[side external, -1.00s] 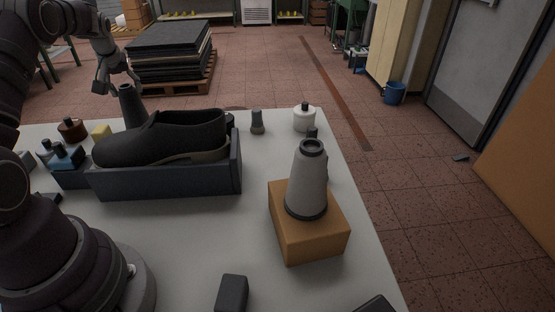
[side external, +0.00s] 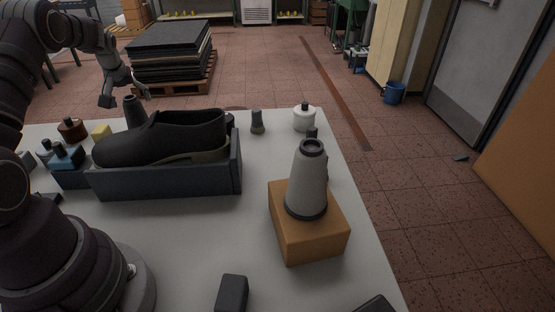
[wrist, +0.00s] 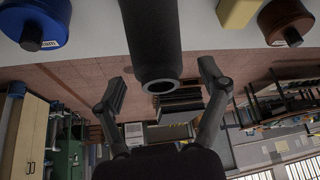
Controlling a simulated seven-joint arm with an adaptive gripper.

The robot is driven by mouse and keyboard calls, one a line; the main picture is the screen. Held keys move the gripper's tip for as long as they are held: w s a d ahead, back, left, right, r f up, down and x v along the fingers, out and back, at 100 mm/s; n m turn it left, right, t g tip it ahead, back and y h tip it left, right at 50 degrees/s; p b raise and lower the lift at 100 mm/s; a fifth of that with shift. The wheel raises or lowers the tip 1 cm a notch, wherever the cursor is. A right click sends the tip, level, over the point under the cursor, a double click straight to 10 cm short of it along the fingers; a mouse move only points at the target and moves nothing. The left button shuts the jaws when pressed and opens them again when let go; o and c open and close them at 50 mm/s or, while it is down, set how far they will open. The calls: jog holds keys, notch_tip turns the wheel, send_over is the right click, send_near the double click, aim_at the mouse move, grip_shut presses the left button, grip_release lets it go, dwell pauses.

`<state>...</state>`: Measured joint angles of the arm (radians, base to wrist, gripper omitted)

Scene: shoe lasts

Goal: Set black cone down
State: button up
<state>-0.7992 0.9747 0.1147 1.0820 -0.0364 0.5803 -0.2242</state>
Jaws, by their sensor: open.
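The black cone (side external: 134,113) shows at the table's far left edge in the side view, upright, its lower part hidden behind the shoe. In the wrist view the black cone (wrist: 152,35) comes in from the top, its narrow hollow end towards me; its base is out of frame. My gripper (side external: 126,97) is at the cone's narrow top, with its fingers spread. In the wrist view the fingers of my gripper (wrist: 163,84) are wide open on either side of the cone's end, with gaps; neither appears to touch it.
A black shoe (side external: 165,138) in a dark blue tray (side external: 170,184) stands just in front of the cone. A yellow block (side external: 101,132), brown jar (side external: 71,131) and blue jar (side external: 67,158) are left of it. A grey-white cone (side external: 308,182) stands on an orange-brown block (side external: 312,238).

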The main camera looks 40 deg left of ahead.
jog(key=v, duration=1.2)
jog(key=w+d+r+m+t+h, duration=0.1)
jog(key=d+r+m, duration=0.1)
jog(key=d, duration=0.4)
jog(key=w+d+r+m+t+h, duration=0.1)
jog(key=d+r+m, duration=0.1)
jog(key=d, duration=0.4)
jog(key=s+d+f+m+h, duration=0.1)
jog(key=s+d+m, duration=0.3)
jog(key=d, duration=0.4)
jog(key=s+d+f+m+h, duration=0.1)
jog(key=s+d+m, duration=0.3)
jog(key=d, duration=0.5)
jog(key=shift+s+d+f+m+t+h, duration=0.2)
jog(key=shift+s+f+m+t+h, duration=0.15)
jog(key=shift+s+h, duration=0.4)
